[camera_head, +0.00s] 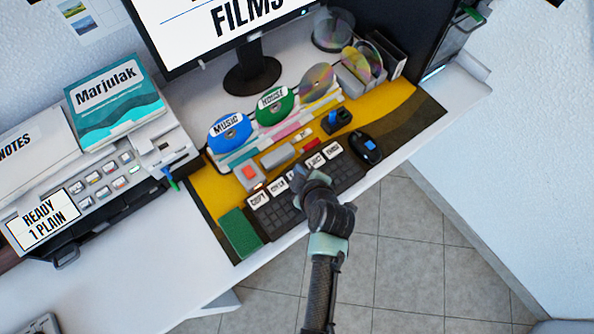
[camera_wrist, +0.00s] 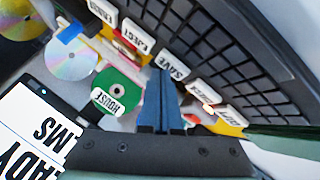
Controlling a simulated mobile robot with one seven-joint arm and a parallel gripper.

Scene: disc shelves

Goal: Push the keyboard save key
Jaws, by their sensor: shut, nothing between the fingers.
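The keyboard (camera_head: 290,210) lies on the yellow and dark desk mat, with a row of white labelled keys along its far edge. In the wrist view, the white SAVE key (camera_wrist: 173,60) stands in that row, between the EJECT key (camera_wrist: 138,37) and another white key (camera_wrist: 204,90). My gripper (camera_wrist: 163,73) is shut and empty, its blue-grey fingertips right by the SAVE key's lower edge in the picture. I cannot tell whether they touch it. In the head view, my gripper (camera_head: 299,180) is over the keyboard's middle and covers most of the SAVE key.
A black mouse (camera_head: 365,149) lies right of the keyboard and a green pad (camera_head: 239,233) left of it. Disc holders with a blue MUSIC disc (camera_head: 229,132) and a green HOUSE disc (camera_head: 275,105) stand behind. A monitor (camera_head: 225,25) stands at the back.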

